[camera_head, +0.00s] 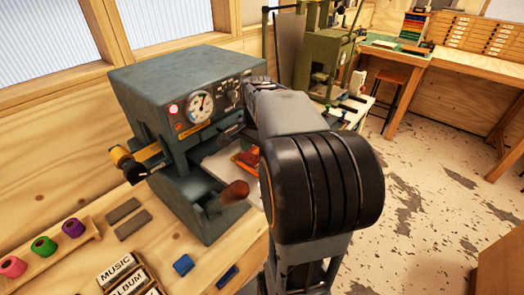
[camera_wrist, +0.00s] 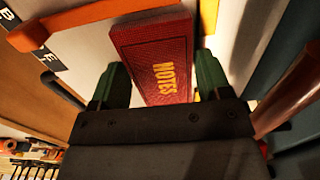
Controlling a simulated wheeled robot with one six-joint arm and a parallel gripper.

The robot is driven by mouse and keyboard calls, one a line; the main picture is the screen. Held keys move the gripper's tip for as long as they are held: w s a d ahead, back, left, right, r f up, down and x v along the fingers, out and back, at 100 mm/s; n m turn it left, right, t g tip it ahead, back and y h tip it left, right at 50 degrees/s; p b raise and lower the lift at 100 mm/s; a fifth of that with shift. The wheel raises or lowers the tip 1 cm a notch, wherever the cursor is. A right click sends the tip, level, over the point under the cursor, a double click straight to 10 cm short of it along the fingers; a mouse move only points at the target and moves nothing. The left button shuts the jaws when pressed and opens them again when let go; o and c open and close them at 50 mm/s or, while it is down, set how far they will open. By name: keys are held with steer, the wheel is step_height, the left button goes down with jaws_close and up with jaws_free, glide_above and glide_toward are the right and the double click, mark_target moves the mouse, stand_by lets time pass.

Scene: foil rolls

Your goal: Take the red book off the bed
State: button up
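The red book (camera_wrist: 155,60), with NOTES in yellow on its cover, lies on the pale bed (camera_wrist: 88,48) of the hot-foil machine in the wrist view. My gripper (camera_wrist: 162,72) has its two green fingers apart, one on each side of the book's near end. A narrow gap shows beside the book, so the fingers do not look closed on it. In the head view the grey-blue machine (camera_head: 185,90) stands on the bench, and the bed under it is mostly hidden. My arm covers my gripper there.
A brown wooden handle (camera_head: 226,196) sticks out of the machine's front, close to my arm; it also shows at the right of the wrist view (camera_wrist: 288,98). Foil rolls (camera_head: 43,246) and label blocks (camera_head: 122,275) occupy the bench's left. Floor at right is open.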

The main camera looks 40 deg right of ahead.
steer(key=c, duration=0.7)
steer(key=shift+o, duration=0.2)
